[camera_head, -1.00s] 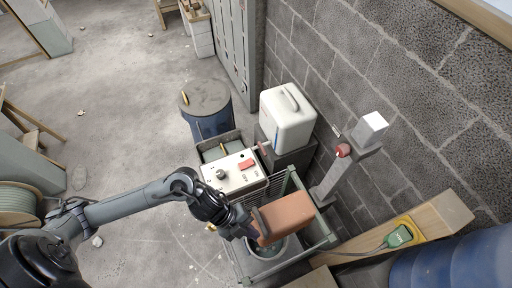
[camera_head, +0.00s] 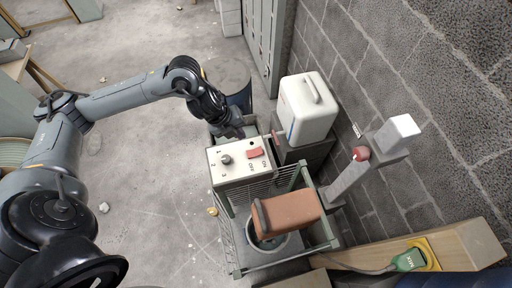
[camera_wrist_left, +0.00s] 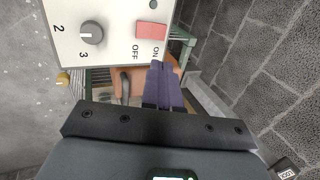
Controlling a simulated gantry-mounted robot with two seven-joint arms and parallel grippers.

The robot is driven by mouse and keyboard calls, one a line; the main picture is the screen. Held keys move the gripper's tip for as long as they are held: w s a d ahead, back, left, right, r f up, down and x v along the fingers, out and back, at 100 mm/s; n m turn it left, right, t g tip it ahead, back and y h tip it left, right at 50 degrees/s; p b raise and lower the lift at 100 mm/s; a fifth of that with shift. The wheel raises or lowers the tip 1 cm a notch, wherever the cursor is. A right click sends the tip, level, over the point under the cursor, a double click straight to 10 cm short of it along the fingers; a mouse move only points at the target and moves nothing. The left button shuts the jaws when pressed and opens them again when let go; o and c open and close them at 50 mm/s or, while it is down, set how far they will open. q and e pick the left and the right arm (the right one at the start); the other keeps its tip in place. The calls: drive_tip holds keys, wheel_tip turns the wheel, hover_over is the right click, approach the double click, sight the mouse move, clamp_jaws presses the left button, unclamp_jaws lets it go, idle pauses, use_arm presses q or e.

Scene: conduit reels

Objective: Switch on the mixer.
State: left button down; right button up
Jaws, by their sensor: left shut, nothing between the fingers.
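A white control box (camera_head: 232,176) carries a dark rotary knob (camera_head: 225,158) with numbers around it and a red rocker switch (camera_head: 255,154) marked ON and OFF. The red switch also shows in the left wrist view (camera_wrist_left: 151,30); I cannot tell which side is pressed. A small dark green lamp (camera_wrist_left: 153,4) is on the panel. My left gripper (camera_head: 241,133) is shut and empty, beside the panel edge near the switch. Its fingertips (camera_wrist_left: 160,66) show close to the ON end; contact is unclear. My right gripper is not in view.
A white canister (camera_head: 308,108) stands behind the box. A grey post with a red knob (camera_head: 361,153) rises by the block wall. A green piece marked MIX (camera_head: 408,260) lies on a wooden beam (camera_head: 460,247). Open concrete floor (camera_head: 150,170) lies to the left.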

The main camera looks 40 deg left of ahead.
use_arm(q)
drive_tip(key=p, duration=0.1)
approach(259, 151)
drive_tip(key=x, duration=0.7)
idle(0.4)
drive_tip(key=shift+r, duration=0.1)
